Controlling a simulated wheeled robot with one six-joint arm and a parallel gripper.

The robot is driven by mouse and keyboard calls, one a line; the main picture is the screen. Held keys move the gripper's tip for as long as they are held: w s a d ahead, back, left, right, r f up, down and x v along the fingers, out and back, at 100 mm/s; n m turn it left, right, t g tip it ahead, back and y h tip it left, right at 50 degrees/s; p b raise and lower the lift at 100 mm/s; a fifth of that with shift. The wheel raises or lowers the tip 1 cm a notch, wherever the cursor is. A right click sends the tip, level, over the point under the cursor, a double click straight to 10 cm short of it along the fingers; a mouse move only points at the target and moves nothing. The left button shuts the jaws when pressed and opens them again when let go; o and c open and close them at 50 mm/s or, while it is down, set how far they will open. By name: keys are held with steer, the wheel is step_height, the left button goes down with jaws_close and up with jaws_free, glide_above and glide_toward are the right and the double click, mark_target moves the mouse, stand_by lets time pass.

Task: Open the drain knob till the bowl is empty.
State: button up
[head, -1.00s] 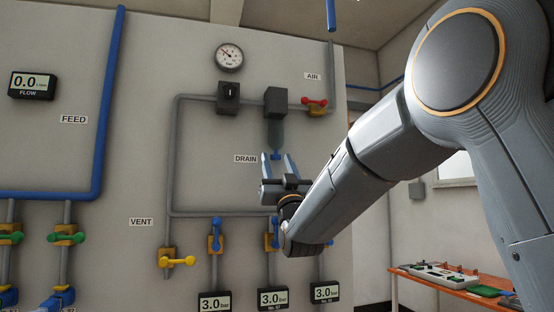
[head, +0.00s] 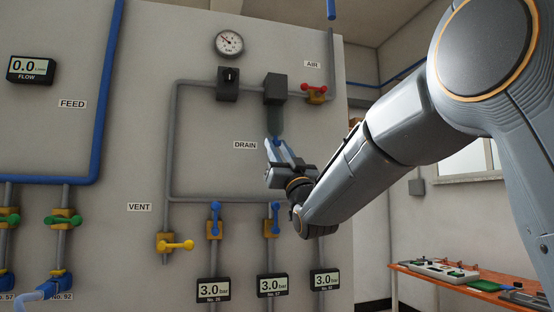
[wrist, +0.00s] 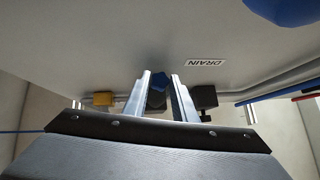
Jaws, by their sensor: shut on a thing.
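The DRAIN label (head: 245,145) is on the grey wall panel, left of a dark box (head: 275,88) with a narrow, murky grey-green bowl (head: 275,120) hanging under it. The liquid level in the bowl is not clear. The blue drain knob (head: 277,144) is at the bowl's lower end, mostly hidden by my fingers. My gripper (head: 277,151) reaches up from below and is shut on the knob.
A red-handled AIR valve (head: 316,90) is to the right of the bowl and a pressure gauge (head: 229,43) above left. A yellow VENT valve (head: 176,245) and blue-handled valves (head: 215,215) are lower. An orange table (head: 440,282) with parts stands at right.

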steer(key=n+g+y+b, duration=0.1)
steer(key=g+y+b, duration=0.1)
steer(key=y, duration=0.1)
steer(key=shift+w+d+n+y+b, duration=0.1)
steer(key=shift+d+n+y+b, duration=0.05)
steer(key=shift+n+y+b, duration=0.2)
steer(key=shift+n+g+y+b, duration=0.45)
steer(key=shift+g+y, duration=0.15)
steer(key=shift+y, duration=0.15)
steer(key=shift+r, duration=0.1)
steer(key=o, duration=1)
steer(key=shift+o, duration=0.2)
steer(key=b+v, duration=0.2)
steer(key=v, duration=0.6)
steer(key=shift+b, duration=0.3)
